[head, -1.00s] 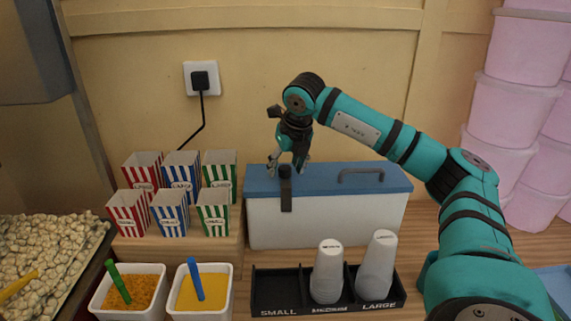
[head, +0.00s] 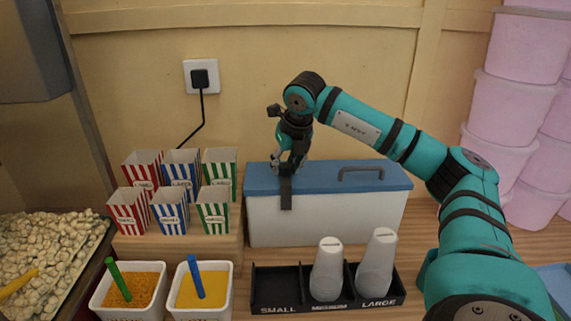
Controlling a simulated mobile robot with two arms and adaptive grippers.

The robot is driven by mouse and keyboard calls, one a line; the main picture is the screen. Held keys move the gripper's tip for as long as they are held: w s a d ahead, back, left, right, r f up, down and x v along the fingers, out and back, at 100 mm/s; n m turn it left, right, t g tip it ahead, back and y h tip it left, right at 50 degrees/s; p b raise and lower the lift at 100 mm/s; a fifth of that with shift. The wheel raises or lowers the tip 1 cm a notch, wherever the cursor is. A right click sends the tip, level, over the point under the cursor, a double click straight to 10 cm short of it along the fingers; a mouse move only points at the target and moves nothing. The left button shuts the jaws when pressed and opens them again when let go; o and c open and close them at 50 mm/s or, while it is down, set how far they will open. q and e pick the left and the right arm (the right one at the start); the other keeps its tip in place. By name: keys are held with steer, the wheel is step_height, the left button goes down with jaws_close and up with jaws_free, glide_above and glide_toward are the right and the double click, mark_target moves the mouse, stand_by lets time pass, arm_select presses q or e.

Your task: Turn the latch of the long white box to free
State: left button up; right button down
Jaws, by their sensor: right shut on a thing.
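The long white box (head: 340,221) with a blue lid (head: 330,179) stands against the back wall. A dark handle (head: 361,171) is on the right part of the lid. The dark latch (head: 286,198) is near the left end, over the lid's front edge and hanging down the white front. My right gripper (head: 288,170) reaches down from above and is shut on the upper part of the latch. Its fingers partly hide the latch top. My left gripper is not in view.
Striped popcorn boxes (head: 169,212) stand on a wooden step left of the white box. A black cup tray (head: 278,287) with white cups (head: 376,265) is in front of it. Two tubs with scoops (head: 201,294) stand at the front left. Pink tubs (head: 519,95) are stacked at right.

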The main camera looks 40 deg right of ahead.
steer(key=n+y, duration=0.1)
steer(key=n, duration=0.2)
steer(key=shift+d, duration=0.1)
steer(key=n, duration=0.2)
steer(key=n+y+p, duration=0.1)
steer(key=shift+r+n+y, duration=0.15)
steer(key=shift+n+y, duration=0.15)
steer(key=shift+n, duration=0.1)
steer(key=n+y+p, duration=0.1)
steer(key=n+p, duration=0.1)
steer(key=n, duration=0.1)
steer(key=n+g+y+p, duration=0.1)
steer(key=n+p, duration=0.1)
steer(key=n, duration=0.1)
steer(key=shift+w+d+r, duration=0.1)
steer(key=shift+w+d, duration=0.05)
steer(key=shift+n+g+y+p, duration=0.25)
steer(key=shift+n+g+p, duration=0.3)
steer(key=shift+n, duration=0.65)
steer(key=shift+n+g+y+p, duration=0.3)
steer(key=shift+n+p, duration=0.3)
steer(key=shift+n, duration=0.6)
steer(key=shift+f, duration=0.2)
steer(key=c, duration=0.9)
jaws_free()
steer(key=shift+c, duration=0.2)
steer(key=w+v, duration=0.1)
steer(key=v, duration=0.7)
steer(key=shift+s, duration=0.4)
